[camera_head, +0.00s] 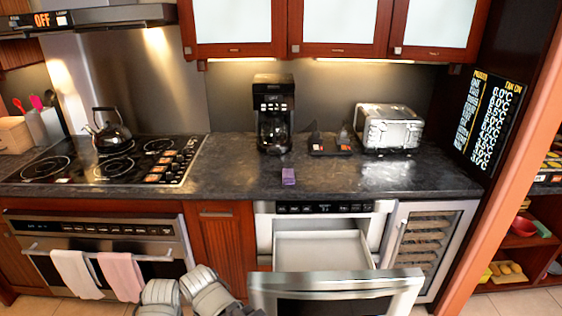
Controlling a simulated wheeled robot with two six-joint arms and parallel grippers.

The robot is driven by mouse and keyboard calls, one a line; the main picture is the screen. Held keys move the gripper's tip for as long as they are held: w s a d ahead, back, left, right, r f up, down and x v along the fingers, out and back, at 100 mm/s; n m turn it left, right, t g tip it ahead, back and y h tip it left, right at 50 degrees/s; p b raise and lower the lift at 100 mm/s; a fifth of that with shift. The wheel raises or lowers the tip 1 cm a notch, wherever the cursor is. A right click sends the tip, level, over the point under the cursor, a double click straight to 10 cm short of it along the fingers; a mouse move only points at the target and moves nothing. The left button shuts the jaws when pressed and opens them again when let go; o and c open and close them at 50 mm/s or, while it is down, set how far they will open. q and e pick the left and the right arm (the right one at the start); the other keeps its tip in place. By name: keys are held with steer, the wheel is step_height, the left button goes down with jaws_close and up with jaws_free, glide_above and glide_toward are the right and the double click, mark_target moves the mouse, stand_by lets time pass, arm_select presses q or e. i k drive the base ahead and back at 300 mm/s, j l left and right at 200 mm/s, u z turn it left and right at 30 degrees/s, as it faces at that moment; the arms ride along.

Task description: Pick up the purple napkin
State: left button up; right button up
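A small purple napkin (288,176) lies on the dark stone counter (240,180), close to its front edge and in front of the black coffee maker (273,112). Nothing touches the napkin from above, and it is fully visible. Grey links of my own arm show at the bottom edge, left of the middle, well below and left of the napkin. I see no gripper fingers of either arm in this view.
The microwave drawer (322,249) is pulled open below the napkin, its front panel (338,290) jutting out. A toaster (388,128) stands at right. A kettle (108,130) sits on the cooktop (60,168). Counter around the napkin is clear.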

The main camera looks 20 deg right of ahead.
mark_target(288, 177)
steer(key=i+j+z, duration=0.1)
steer(key=i, duration=0.35)
steer(key=i+j, duration=0.2)
steer(key=i, duration=0.3)
steer(key=i+j+z, duration=0.15)
steer(key=i, duration=0.3)
